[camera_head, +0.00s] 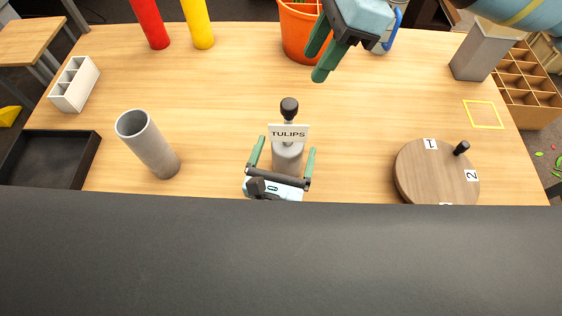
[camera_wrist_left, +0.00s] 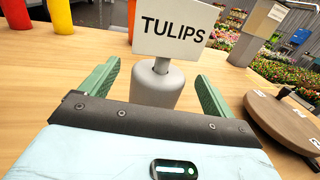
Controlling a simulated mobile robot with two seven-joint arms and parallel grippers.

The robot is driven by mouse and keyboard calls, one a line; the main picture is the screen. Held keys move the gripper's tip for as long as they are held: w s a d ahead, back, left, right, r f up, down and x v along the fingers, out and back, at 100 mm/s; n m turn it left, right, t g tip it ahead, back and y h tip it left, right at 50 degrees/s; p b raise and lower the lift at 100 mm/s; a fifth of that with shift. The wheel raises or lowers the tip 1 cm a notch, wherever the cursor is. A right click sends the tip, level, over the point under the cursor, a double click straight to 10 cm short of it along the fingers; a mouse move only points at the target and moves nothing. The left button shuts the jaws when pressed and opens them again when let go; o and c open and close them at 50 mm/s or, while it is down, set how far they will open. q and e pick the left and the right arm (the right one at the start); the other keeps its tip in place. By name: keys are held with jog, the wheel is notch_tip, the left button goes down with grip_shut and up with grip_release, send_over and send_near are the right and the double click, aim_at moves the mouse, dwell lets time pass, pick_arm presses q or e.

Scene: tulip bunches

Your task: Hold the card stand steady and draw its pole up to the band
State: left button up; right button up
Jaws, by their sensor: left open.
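The card stand (camera_head: 287,158) has a grey, rounded base, a thin pole with a dark knob (camera_head: 289,106) on top, and a white card (camera_head: 289,133) reading TULIPS. It stands upright on the table near the middle. The card and the grey base (camera_wrist_left: 157,86) also show in the left wrist view, where the knob is out of frame. My left gripper (camera_head: 282,152) is open, with its green fingers on either side of the base and gaps showing. My right gripper (camera_head: 318,60) is above the table, behind and right of the stand, fingers apart and empty. I cannot make out the band.
A grey tube (camera_head: 147,144) stands left. A round wooden turntable (camera_head: 437,172) with numbered labels and a black peg is right. An orange pot (camera_head: 298,38), red and yellow cylinders (camera_head: 197,22) and a grey box (camera_head: 482,52) stand farther back. The table between tube and stand is clear.

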aim_at(286, 146)
pick_arm(q)
jog(key=shift+x, duration=2.2)
jog(key=c, duration=1.3)
